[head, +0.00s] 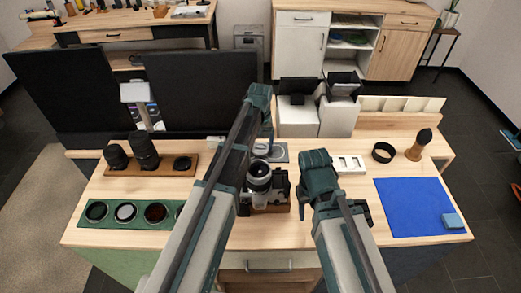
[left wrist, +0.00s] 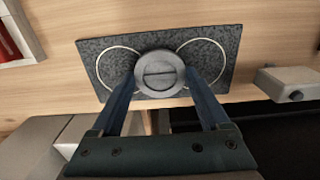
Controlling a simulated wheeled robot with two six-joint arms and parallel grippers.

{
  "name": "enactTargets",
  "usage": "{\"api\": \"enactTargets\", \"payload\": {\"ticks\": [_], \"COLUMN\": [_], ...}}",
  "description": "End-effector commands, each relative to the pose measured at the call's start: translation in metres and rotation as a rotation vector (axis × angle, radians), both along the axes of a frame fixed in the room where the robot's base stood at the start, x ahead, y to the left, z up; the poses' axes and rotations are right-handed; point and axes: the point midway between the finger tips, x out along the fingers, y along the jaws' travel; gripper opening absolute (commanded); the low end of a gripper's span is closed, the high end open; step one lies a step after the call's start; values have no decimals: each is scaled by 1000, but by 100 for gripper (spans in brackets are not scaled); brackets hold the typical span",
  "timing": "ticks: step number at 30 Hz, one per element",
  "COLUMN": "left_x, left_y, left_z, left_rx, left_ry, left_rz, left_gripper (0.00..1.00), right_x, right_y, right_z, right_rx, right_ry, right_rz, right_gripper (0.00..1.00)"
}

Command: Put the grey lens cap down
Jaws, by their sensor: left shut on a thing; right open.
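The grey lens cap (left wrist: 160,76) is held between the fingertips of my left gripper (left wrist: 161,80) in the left wrist view. Behind it lies a dark speckled mat (left wrist: 92,50) with two pale ring outlines. The cap appears between the two rings; its height above the mat is hard to tell. In the head view the mat (head: 280,153) is partly hidden by my left arm, and my left gripper (head: 262,140) reaches down over it; the cap is not discernible there. My right gripper (head: 306,196) is open, low beside the camera, its fingers mostly hidden.
A camera with lens (head: 259,177) stands in front of the mat. A green filter tray (head: 182,206) and a wooden lens holder (head: 128,167) are left. Right are a white tray (head: 349,164), black ring (head: 383,152), brush (head: 419,145) and blue cloth (head: 410,210) with a block.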

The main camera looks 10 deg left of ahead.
Motion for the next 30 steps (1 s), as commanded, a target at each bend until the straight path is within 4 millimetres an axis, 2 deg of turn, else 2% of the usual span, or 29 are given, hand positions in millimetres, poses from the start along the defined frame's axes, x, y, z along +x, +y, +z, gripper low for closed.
{"api": "enactTargets", "payload": {"ticks": [1, 12, 13, 16, 25, 30], "left_x": [0, 0, 0, 0, 0, 0], "left_y": [0, 0, 0, 0, 0, 0], "left_z": [-5, -7, -6, -5, -4, 4], "left_rx": [0, 0, 0, 0, 0, 0], "left_ry": [0, 0, 0, 0, 0, 0], "left_rz": [0, 0, 0, 0, 0, 0], "left_gripper": [17, 17, 82, 100, 100, 100], "right_x": [0, 0, 0, 0, 0, 0], "right_y": [0, 0, 0, 0, 0, 0], "right_z": [-5, -7, -6, -5, -4, 4], "right_rx": [0, 0, 0, 0, 0, 0], "right_ry": [0, 0, 0, 0, 0, 0], "right_rz": [0, 0, 0, 0, 0, 0], "right_gripper": [50, 50, 50, 50, 50, 50]}}
